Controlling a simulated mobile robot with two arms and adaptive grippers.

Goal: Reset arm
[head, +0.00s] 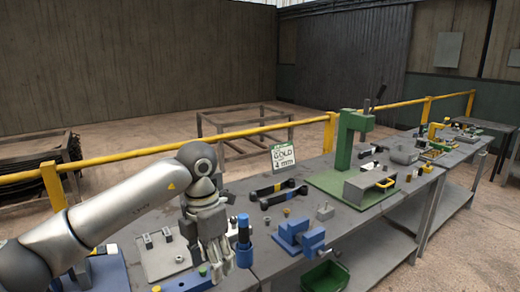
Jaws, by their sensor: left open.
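My left arm comes in from the left, with its gripper (220,264) pointing down over the near left part of the workbench. The gripper is open, and I see nothing held between its fingers. A blue upright cylinder (244,240) stands just right of the fingers. A blue vise (300,238) sits further right on the bench. A grey plate (160,260) with small dark blocks lies left of the gripper, partly hidden by my arm. My right gripper does not show.
A green press (350,140) stands on the grey bench, with a metal box with a yellow handle (370,186) beside it. Black bars (277,190) and a small sign (283,157) are behind the vise. A green bin (325,276) is below the front edge. A yellow rail (240,134) runs behind.

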